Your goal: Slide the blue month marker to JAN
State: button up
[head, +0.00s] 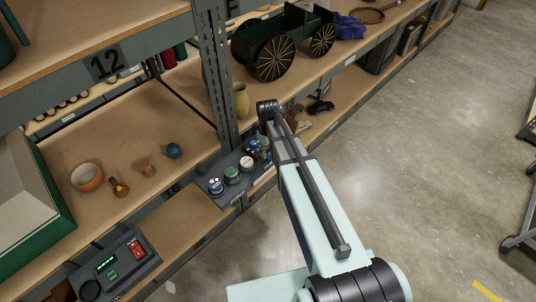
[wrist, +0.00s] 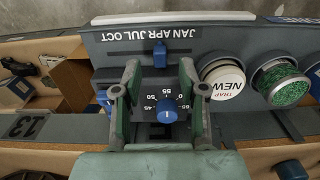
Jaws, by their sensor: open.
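The blue month marker (wrist: 160,55) is a small upright tab on the grey control panel (wrist: 235,40), close below the printed JAN APR JUL OCT strip (wrist: 165,33) in the wrist view. It stands near the middle of that strip; I cannot tell exactly which month it marks. My gripper (wrist: 158,88) is open, its two fingers apart, with the marker beyond the gap between the tips and not held. A dial with a blue knob (wrist: 168,110) shows between the fingers. In the head view, the panel (head: 208,187) is on the shelf and my arm hides the marker.
A white-capped button (wrist: 222,80) and a green one (wrist: 283,83) stand close right of my fingers. A bowl (head: 87,177) and small vessels lie on the shelf left of the panel. A metal shelf post (head: 218,75) rises behind it. Open floor (head: 410,140) lies right.

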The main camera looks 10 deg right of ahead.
aim_at(268, 156)
jog(key=shift+f, duration=1.85)
grip_shut()
